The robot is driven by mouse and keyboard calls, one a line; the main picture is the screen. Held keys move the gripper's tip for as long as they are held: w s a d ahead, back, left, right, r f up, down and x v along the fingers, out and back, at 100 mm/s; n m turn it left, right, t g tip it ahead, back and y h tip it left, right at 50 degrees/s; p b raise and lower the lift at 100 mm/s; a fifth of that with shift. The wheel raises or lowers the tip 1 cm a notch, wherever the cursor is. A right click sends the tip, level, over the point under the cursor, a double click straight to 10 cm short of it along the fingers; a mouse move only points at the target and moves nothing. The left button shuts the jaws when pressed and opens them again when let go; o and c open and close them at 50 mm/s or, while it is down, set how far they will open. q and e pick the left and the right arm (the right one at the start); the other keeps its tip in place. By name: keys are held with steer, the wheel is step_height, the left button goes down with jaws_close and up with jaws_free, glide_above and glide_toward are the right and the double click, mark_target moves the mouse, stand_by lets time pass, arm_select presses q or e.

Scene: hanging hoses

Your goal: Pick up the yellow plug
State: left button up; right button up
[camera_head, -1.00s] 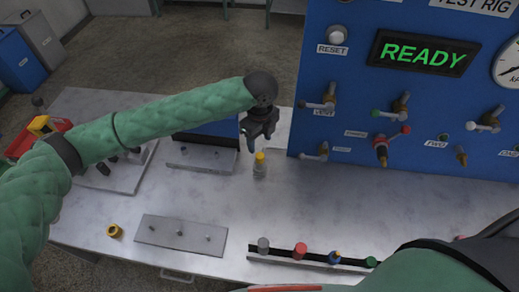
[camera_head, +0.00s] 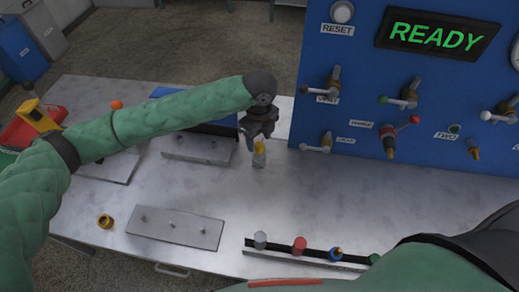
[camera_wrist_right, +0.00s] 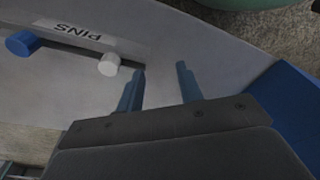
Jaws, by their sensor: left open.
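The yellow plug (camera_head: 260,148) has a yellow top and a greyish lower body, and stands on the grey bench near the blue panel. My left gripper (camera_head: 254,145) is open, pointing down, with its fingers at the plug's yellow top. Its fingers partly cover the top. I cannot tell whether they touch it. My right gripper (camera_wrist_right: 158,88) shows in the right wrist view, its two fingers apart with nothing between them. In the head view only my right arm shows, at lower right.
The blue test panel (camera_head: 355,90) with its levers rises right behind the plug. A metal plate with pegs (camera_head: 176,228) and a yellow ring (camera_head: 105,221) lie at front left. A black rack (camera_head: 318,255) holds several coloured plugs. The bench right of the plug is clear.

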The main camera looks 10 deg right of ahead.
arm_select(q)
steer(key=shift+s+f+b, duration=0.1)
steer(key=shift+f+b, duration=0.55)
steer(key=shift+f, duration=0.45)
steer(key=c, duration=1.1)
arm_select(e)
steer(key=r, duration=0.1)
steer(key=w+r, duration=0.1)
steer(key=r, duration=0.1)
steer(key=a+r, duration=0.1)
steer(key=r, duration=0.1)
steer(key=shift+w, duration=0.2)
arm_select(q)
steer(key=shift+o, duration=0.2)
